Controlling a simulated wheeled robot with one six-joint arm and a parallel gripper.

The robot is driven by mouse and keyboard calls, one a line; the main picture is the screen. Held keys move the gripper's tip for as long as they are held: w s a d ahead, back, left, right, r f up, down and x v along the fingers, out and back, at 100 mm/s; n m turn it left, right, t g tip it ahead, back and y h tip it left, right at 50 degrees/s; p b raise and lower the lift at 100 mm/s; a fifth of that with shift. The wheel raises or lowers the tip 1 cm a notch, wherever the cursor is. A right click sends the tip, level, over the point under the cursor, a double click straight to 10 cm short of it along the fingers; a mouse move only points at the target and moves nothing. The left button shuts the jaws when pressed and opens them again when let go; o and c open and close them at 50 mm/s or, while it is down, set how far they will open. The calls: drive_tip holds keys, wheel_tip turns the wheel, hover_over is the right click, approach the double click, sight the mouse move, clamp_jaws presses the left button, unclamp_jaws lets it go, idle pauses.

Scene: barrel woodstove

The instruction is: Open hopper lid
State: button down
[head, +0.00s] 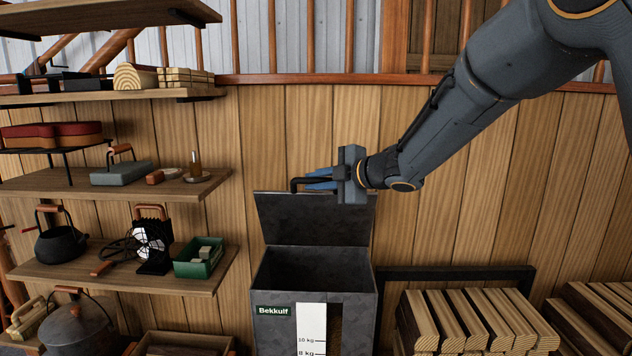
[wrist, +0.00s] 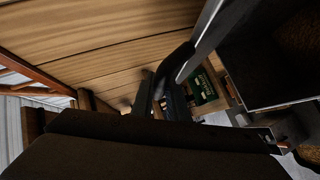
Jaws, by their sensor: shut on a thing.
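The dark grey hopper (head: 276,333) stands against the wood-panelled wall, with a green "Bekkulf" label and a white kg scale on its front. Its lid (head: 312,220) is raised to about upright at the back, and the dark inside of the bin shows. My gripper (head: 318,182) is at the top edge of the lid, its blue fingers shut on the black lid handle (head: 297,184). In the wrist view the black handle (wrist: 160,88) shows beside the lid edge, and the fingertips are hard to make out in the dark.
Shelves (head: 120,283) at the left hold a kettle (head: 60,243), a green box (head: 199,258) and other items. Firewood stacks (head: 478,318) stand right of the hopper. A wooden rail (head: 300,79) runs along the wall top. The wall right of the lid is clear.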

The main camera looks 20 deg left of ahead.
drive_tip(key=c, duration=2)
unclamp_jaws()
drive_tip(key=shift+w+d, duration=0.1)
drive_tip(key=shift+d, duration=0.05)
drive_tip(key=shift+c, duration=0.2)
drive_tip(key=b+v, duration=0.3)
drive_tip(key=v, duration=0.4)
drive_tip(key=shift+d+r, duration=0.15)
drive_tip(key=shift+d, duration=0.2)
